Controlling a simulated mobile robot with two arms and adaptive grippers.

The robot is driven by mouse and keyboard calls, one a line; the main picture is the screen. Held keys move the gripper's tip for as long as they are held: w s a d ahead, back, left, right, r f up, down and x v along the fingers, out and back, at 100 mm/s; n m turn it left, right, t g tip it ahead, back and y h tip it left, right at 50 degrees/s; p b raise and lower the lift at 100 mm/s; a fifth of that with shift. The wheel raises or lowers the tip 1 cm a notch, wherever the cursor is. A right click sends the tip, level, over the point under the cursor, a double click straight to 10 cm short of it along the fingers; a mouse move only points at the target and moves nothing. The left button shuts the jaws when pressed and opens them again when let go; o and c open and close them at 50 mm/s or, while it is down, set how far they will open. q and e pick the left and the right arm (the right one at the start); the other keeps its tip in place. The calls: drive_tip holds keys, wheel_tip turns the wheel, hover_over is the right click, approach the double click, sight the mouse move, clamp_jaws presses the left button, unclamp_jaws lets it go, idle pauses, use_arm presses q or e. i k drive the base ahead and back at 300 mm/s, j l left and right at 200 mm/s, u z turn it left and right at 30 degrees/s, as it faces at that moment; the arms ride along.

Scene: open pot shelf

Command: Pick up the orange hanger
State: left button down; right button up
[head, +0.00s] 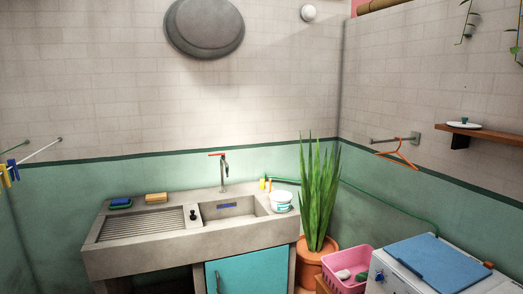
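The orange hanger (398,153) hangs from a short metal rod (390,140) fixed to the tiled right wall. Its hook goes over the rod and its body hangs tilted below. It is above and behind the white appliance and to the right of the tall plant. Neither of my grippers shows in the head view, so nothing of mine is seen touching the hanger.
A concrete sink (190,239) stands at the back wall. Right of it are a potted plant (317,205), a pink basket (346,262) and a white appliance with a blue lid (434,261). A wooden shelf (482,131) juts from the right wall near the hanger.

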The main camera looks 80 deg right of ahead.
sight(413, 168)
drive_tip(key=z, duration=3.65)
drive_tip(key=i+j, duration=0.15)
drive_tip(key=i, duration=0.35)
drive_tip(key=u, duration=0.05)
